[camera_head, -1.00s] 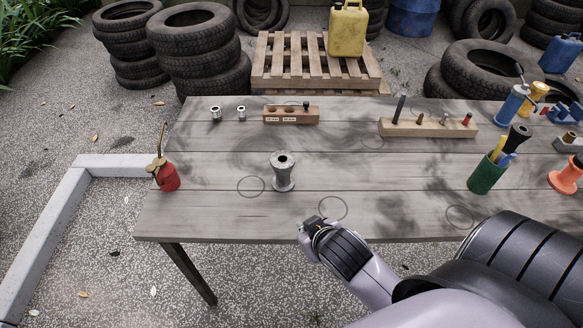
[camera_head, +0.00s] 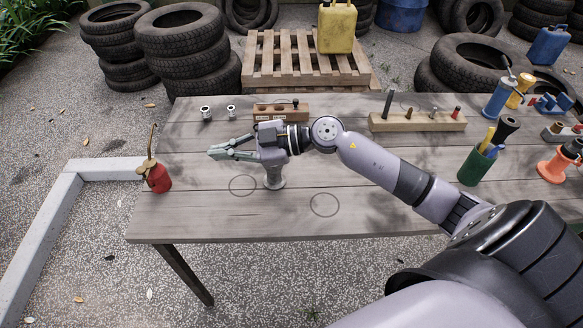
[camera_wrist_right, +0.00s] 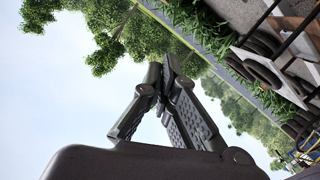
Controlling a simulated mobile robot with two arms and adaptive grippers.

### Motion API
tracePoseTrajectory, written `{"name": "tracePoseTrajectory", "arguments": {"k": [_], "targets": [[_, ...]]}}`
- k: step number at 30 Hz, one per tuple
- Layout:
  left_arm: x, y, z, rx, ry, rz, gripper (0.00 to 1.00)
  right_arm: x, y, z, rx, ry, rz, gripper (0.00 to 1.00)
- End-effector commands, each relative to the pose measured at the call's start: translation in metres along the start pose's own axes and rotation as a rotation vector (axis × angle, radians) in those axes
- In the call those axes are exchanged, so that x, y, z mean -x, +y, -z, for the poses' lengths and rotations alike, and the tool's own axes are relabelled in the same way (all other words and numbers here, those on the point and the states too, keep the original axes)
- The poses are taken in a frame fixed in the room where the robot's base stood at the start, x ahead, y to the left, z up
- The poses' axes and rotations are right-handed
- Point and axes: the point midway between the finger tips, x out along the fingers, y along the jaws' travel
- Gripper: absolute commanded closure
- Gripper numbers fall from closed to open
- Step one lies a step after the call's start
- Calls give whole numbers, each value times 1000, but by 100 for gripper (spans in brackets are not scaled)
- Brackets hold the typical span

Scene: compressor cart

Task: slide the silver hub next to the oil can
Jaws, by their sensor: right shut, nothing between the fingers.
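The silver hub (camera_head: 273,182) stands upright on the table. Its upper part is hidden behind my right gripper and wrist; its flared base shows. The red oil can (camera_head: 157,177) with a thin brown spout stands at the table's left edge. My right gripper (camera_head: 214,152) points left above the table, between the hub and the oil can and higher in the picture. Its fingers are shut and empty. In the right wrist view the closed fingertips (camera_wrist_right: 167,66) show against sky and trees. I cannot tell whether the wrist touches the hub. My left gripper is not in view.
Behind my wrist are a wooden block (camera_head: 268,112) and two small silver pieces (camera_head: 206,113). A long wooden rack (camera_head: 416,122) and a green pen cup (camera_head: 478,165) stand to the right. Drawn circles (camera_head: 324,205) mark the tabletop. The front left of the table is clear.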

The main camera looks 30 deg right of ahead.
Motion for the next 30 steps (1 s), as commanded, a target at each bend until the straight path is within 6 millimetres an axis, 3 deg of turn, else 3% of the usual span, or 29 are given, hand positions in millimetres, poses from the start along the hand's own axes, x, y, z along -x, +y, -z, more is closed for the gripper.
{"name": "tracePoseTrajectory", "arguments": {"k": [2,6,9,12,15,20,30], "targets": [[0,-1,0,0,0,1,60,21,3,-36,-17,-187,135,100],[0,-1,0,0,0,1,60,84,14,-97,-128,-566,272,100],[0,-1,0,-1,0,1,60,131,25,-123,-219,-790,290,100],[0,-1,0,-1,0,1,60,169,35,-137,-295,-952,278,100],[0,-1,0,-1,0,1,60,193,40,-143,-343,-1047,264,100],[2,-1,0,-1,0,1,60,196,38,-152,-364,-1081,260,100],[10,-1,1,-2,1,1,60,164,11,-204,-365,-1075,264,100]]}}
